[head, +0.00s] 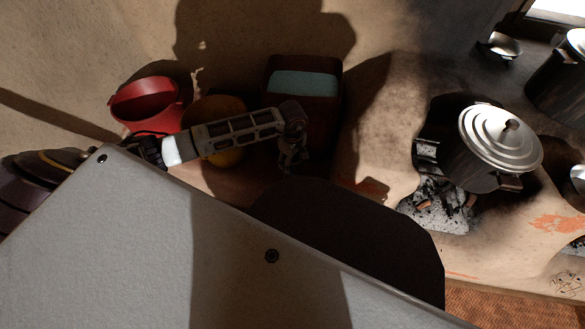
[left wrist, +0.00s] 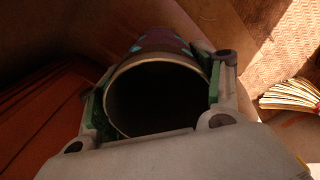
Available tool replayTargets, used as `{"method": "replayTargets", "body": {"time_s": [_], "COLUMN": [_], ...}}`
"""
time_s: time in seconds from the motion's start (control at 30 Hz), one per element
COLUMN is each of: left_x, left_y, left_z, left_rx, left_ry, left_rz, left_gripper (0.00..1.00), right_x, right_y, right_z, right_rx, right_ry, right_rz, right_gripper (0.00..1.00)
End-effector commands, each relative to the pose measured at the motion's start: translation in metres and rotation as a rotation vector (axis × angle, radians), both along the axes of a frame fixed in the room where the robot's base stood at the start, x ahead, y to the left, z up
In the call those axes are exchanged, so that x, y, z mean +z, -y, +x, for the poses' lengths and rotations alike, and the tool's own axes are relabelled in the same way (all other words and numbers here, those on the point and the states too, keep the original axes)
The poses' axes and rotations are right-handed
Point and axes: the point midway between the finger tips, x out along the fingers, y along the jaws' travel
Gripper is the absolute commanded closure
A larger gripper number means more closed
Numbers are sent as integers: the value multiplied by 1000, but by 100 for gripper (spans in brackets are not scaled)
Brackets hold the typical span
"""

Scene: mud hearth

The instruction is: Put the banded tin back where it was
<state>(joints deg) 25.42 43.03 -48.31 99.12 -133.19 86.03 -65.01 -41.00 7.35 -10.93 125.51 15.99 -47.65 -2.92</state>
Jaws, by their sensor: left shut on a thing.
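The banded tin (left wrist: 158,43) is held in my left gripper, between the green-padded fingers in the left wrist view. Its round open mouth with a pale rim faces the camera, and the inside is dark. Teal and purplish patches show on its shaded outer side. My right gripper is not in view.
A red bucket (head: 130,105), a yellow round vessel (head: 222,158) and the brown container (head: 322,108) with a teal top stand close by my left arm. A lidded pot (head: 490,150) sits on the mud hearth (head: 385,130) to the right. A booklet-like stack (left wrist: 292,95) lies right.

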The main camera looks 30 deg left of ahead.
Motion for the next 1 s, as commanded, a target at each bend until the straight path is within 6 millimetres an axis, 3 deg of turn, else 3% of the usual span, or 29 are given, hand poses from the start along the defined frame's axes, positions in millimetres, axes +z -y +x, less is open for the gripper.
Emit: {"method": "replayTargets", "body": {"time_s": [0.37,0.8,1.0], "left_x": [-3,-46,-50], "left_y": [0,1,0], "left_z": [0,0,0], "left_rx": [0,1,0], "left_ry": [0,-1,0], "left_rz": [-1,-2,0], "left_gripper": [63,63,63], "right_x": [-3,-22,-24], "right_y": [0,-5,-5], "right_z": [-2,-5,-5], "right_rx": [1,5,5], "right_ry": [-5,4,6], "right_rz": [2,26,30], "right_gripper": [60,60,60]}}
